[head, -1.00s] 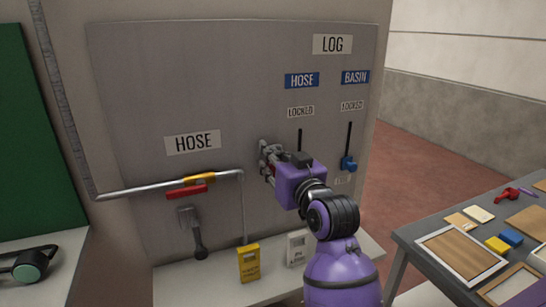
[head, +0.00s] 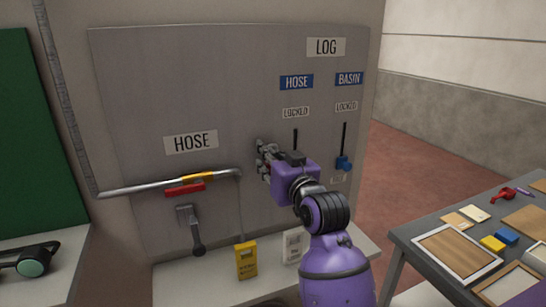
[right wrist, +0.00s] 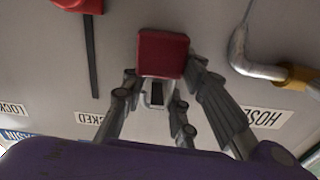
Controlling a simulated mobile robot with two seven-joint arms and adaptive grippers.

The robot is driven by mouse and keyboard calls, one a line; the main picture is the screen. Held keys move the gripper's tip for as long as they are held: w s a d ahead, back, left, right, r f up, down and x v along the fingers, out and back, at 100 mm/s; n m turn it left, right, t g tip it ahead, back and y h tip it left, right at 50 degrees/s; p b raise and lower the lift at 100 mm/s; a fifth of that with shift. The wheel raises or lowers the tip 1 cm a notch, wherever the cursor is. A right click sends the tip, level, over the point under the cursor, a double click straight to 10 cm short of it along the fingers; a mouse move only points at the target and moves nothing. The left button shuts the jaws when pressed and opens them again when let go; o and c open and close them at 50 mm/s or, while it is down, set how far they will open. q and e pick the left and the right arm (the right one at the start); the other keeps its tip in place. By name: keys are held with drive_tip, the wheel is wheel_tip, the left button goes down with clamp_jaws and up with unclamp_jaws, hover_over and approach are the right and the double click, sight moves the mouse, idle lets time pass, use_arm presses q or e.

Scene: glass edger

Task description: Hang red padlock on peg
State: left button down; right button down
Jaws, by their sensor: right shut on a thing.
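My right gripper (head: 264,158) is at the grey panel (head: 140,100), left of the HOSE slider slot. In the right wrist view the gripper (right wrist: 155,92) is shut on the red padlock (right wrist: 163,54), whose red body faces the camera. A pale shackle (right wrist: 155,96) shows beside the body, between the fingers. In the head view the fingers hide most of the padlock. I cannot make out the peg, nor whether the shackle touches it. My left gripper is not in view.
A pipe with a yellow and red valve (head: 185,189) runs left of my gripper, above a grey lever (head: 190,222). A blue slider knob (head: 343,163) is to the right. Yellow (head: 246,260) and white (head: 292,246) tags are below. A cluttered table (head: 420,245) stands at right.

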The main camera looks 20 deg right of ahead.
drive_tip(key=c, duration=1.5)
unclamp_jaws()
drive_tip(key=shift+w+a+r, duration=0.1)
drive_tip(key=shift+w+a, duration=0.05)
drive_tip(key=shift+w, duration=0.1)
drive_tip(key=shift+o, duration=1)
drive_tip(key=shift+w, duration=0.15)
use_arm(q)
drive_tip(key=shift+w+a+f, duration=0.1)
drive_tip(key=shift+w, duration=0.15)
use_arm(e)
drive_tip(key=shift+w+f, duration=0.3)
drive_tip(key=shift+f, duration=0.1)
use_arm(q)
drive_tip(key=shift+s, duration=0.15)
use_arm(e)
drive_tip(key=shift+s+f, duration=0.1)
